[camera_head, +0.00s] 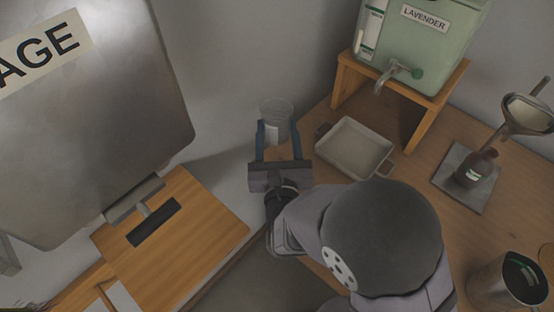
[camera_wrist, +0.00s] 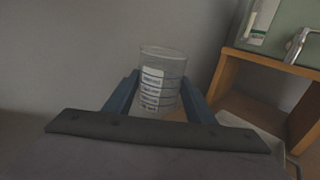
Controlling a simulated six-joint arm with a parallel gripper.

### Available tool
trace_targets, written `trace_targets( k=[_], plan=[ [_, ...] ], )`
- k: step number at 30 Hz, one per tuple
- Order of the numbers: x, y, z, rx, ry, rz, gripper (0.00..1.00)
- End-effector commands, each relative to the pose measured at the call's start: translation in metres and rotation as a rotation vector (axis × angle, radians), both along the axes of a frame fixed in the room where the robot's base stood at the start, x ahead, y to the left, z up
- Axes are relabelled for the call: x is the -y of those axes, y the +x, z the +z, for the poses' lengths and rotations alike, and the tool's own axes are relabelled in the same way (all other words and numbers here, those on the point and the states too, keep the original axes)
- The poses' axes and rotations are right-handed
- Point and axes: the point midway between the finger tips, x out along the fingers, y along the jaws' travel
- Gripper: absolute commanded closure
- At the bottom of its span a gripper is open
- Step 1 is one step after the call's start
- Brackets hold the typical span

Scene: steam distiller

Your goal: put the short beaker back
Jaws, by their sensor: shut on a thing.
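The short beaker (camera_head: 276,108) is clear glass with a white label. My gripper (camera_head: 277,130) is shut on it, with one blue finger on each side. In the wrist view the beaker (camera_wrist: 160,82) stands nearly upright between the fingers (camera_wrist: 158,98), with label print and blue lines on its wall. It looks empty. It is in front of the grey wall, left of the white tray. I cannot tell whether its base touches anything.
A white two-handled tray (camera_head: 352,149) sits on the wooden table (camera_head: 415,170). A green lavender tank (camera_head: 420,45) with a tap stands on a wooden stand (camera_head: 430,97). A brown bottle (camera_head: 477,168) under a funnel (camera_head: 527,115) and a metal pot (camera_head: 507,284) are at right.

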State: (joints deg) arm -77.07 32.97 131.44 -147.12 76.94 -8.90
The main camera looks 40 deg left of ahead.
Motion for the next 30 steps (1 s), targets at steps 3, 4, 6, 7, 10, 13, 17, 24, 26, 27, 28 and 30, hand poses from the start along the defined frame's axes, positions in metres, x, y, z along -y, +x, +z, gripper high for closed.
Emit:
trace_targets(
  k=[3,4,6,7,10,13,17,24,26,27,28,30],
  plan=[
    [0.000,0.000,-0.008,0.000,-0.003,-0.001,0.81],
    [0.000,0.000,-0.011,0.001,-0.004,-0.001,0.81],
    [0.000,0.000,-0.021,0.000,-0.006,-0.001,0.81],
    [0.000,0.000,-0.025,0.000,-0.004,-0.001,0.81],
    [0.000,0.000,-0.039,0.001,-0.004,-0.002,0.81],
    [0.000,0.000,-0.050,0.000,-0.003,-0.002,0.81],
    [0.000,0.001,-0.056,0.001,0.000,-0.002,0.81],
    [0.000,0.001,-0.062,0.001,-0.001,-0.003,0.81],
    [0.000,0.001,-0.067,0.001,-0.002,-0.003,0.81],
    [0.001,0.001,-0.071,0.000,-0.003,-0.003,0.81],
    [0.001,0.001,-0.075,0.000,-0.003,-0.003,0.81],
    [0.000,0.001,-0.083,0.000,-0.003,-0.003,0.81]
  ],
)
